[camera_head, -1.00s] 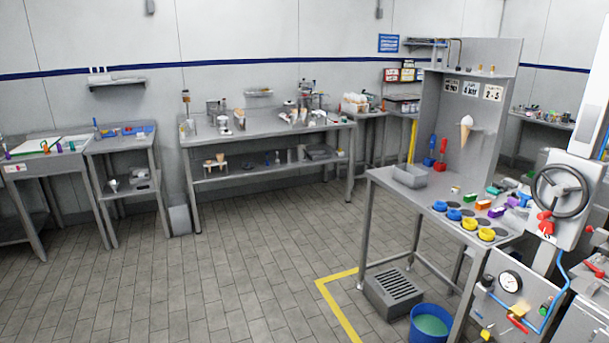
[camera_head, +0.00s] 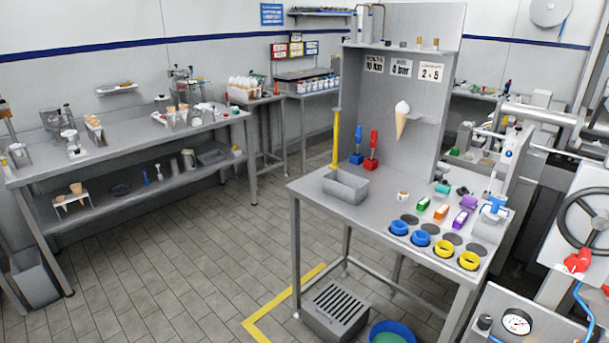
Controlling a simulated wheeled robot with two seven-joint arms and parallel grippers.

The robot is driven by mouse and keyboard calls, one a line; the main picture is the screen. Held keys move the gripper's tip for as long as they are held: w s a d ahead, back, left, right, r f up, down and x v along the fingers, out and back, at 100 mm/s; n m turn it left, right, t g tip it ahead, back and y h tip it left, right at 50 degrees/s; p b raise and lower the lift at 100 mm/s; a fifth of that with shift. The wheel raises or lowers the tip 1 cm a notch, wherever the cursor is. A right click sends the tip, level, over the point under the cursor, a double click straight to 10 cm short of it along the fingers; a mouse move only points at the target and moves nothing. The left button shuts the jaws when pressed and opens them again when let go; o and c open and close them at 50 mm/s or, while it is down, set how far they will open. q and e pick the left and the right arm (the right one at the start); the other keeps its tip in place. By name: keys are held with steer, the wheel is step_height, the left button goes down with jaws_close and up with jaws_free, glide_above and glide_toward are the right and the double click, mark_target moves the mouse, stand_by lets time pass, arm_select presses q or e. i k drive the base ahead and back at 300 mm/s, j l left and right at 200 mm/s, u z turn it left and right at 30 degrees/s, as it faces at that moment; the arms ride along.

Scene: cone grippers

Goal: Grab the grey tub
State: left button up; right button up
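A grey tub (camera_head: 346,188), open-topped and rectangular, sits on the left part of the grey metal workbench (camera_head: 375,213) in the head view. It stands upright near the bench's left edge, and nothing touches it from above. Its inside looks empty. Neither of my grippers shows in the head view.
A blue lever (camera_head: 356,148) and a red lever (camera_head: 372,150) stand behind the tub. Blue rings (camera_head: 410,233), yellow rings (camera_head: 456,253) and small coloured blocks lie to its right. A slotted grey box (camera_head: 336,308) and a blue bucket (camera_head: 392,333) are below. Open tiled floor (camera_head: 190,265) lies left.

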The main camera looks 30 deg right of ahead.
mark_target(352, 189)
steer(key=i+z, duration=0.3)
steer(key=i, duration=0.2)
steer(key=i+j+z, duration=0.3)
steer(key=i, duration=0.15)
steer(key=i+j+z, duration=0.25)
steer(key=i, duration=0.25)
